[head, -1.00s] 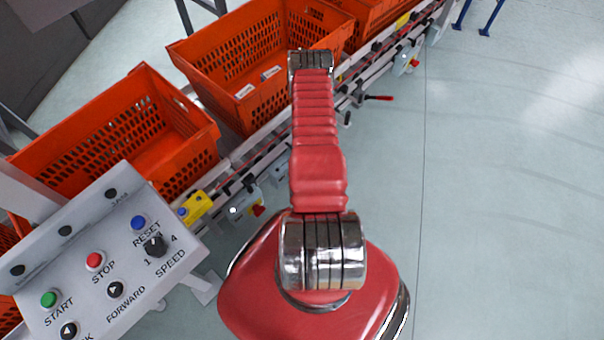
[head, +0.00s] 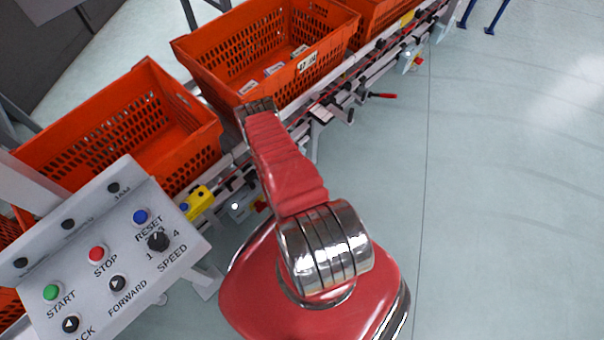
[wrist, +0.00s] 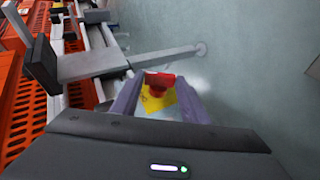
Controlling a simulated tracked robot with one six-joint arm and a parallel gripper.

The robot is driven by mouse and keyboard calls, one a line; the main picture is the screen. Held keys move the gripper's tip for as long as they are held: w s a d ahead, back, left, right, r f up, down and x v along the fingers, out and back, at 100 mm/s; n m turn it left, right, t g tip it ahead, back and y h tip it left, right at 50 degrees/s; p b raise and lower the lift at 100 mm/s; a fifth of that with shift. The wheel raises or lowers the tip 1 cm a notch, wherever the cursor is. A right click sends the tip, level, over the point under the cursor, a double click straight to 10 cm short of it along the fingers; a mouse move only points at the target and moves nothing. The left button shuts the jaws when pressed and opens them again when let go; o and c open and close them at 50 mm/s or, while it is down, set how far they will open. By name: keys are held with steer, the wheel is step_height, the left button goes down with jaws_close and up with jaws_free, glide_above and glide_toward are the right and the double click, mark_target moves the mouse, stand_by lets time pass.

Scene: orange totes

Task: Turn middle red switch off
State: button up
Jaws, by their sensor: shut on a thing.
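A red switch (wrist: 158,80) on a yellow plate (wrist: 155,103) shows in the wrist view. My gripper (wrist: 160,86) has its two grey-purple fingers on either side of the switch and is shut on it. I cannot tell the exact handle angle. In the head view my gripper is hidden behind my red arm. There, one red switch (head: 261,205) shows low on the conveyor side near the yellow box, and another (head: 417,61) farther along. I cannot tell from the head view which switch my gripper holds.
Orange totes (head: 125,150) stand along the conveyor (head: 318,113). A grey control panel (head: 130,262) with buttons and a speed knob is at lower left. A red lever (head: 382,95) sticks out from the conveyor. A grey bar (wrist: 120,66) lies close ahead. The floor at right is clear.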

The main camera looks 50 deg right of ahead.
steer(key=shift+a+f+n+h, duration=0.15)
steer(key=shift+f+n+h, duration=0.1)
steer(key=shift+h, duration=0.45)
steer(key=shift+a+f+n+h, duration=0.15)
steer(key=shift+f+n+h, duration=0.1)
steer(key=shift+h, duration=0.45)
steer(key=shift+f, duration=0.1)
steer(key=o, duration=1.1)
steer(key=shift+t, duration=0.3)
steer(key=shift+c, duration=0.2)
